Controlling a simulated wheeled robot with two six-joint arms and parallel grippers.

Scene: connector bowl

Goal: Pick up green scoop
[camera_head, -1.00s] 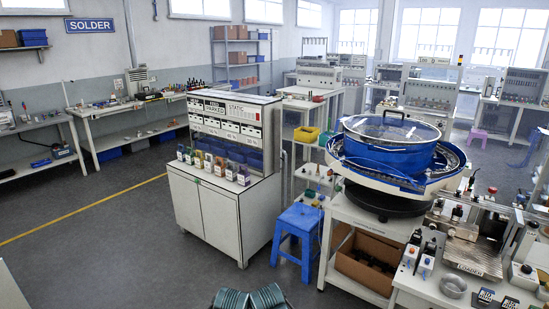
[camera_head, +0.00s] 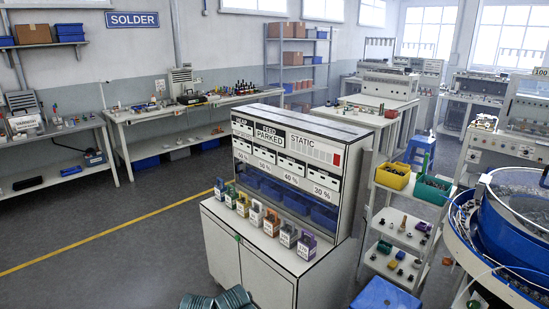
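A green bin (camera_head: 436,190) sits on the top of a white shelf cart at the right, beside a yellow bin (camera_head: 392,176). A thin green upright piece (camera_head: 426,160) stands at the green bin. It may be the green scoop, but it is too small to tell. A small green item (camera_head: 473,304) also shows at the bottom right, too small to identify. Neither of my grippers is in view. Only ribbed, dark teal parts, which seem to be mine, show at the bottom edge.
A white cabinet (camera_head: 250,255) with labelled bins and several small coloured containers stands in the middle. A blue stool (camera_head: 385,294) is at its right. The bowl feeder (camera_head: 508,225) fills the right edge. Grey floor (camera_head: 130,255) is open at the left.

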